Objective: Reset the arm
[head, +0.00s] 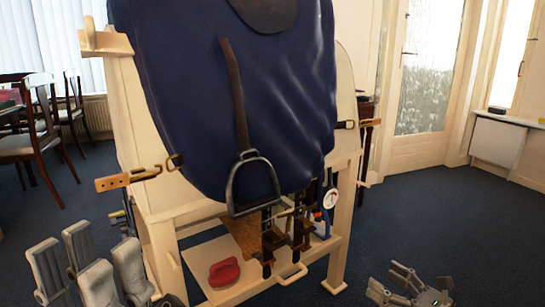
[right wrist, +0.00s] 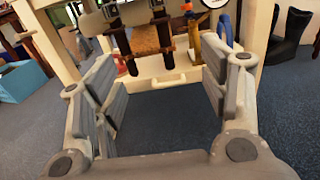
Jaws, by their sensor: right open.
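My left gripper (head: 88,262) is at the lower left of the head view, fingers pointing up, with a gap between its padded fingers. It looks open and empty. My right gripper (head: 408,285) is at the lower right, low over the blue carpet, to the right of the wooden saddle stand (head: 340,235) and apart from it.
A dark blue cover (head: 180,80) drapes over the stand, with a metal stirrup (head: 252,185) hanging in front. A red object (head: 224,272) lies on the lower shelf. Dark clamps (head: 268,240) and a round gauge (head: 330,199) are at its front. Carpet on the right is clear.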

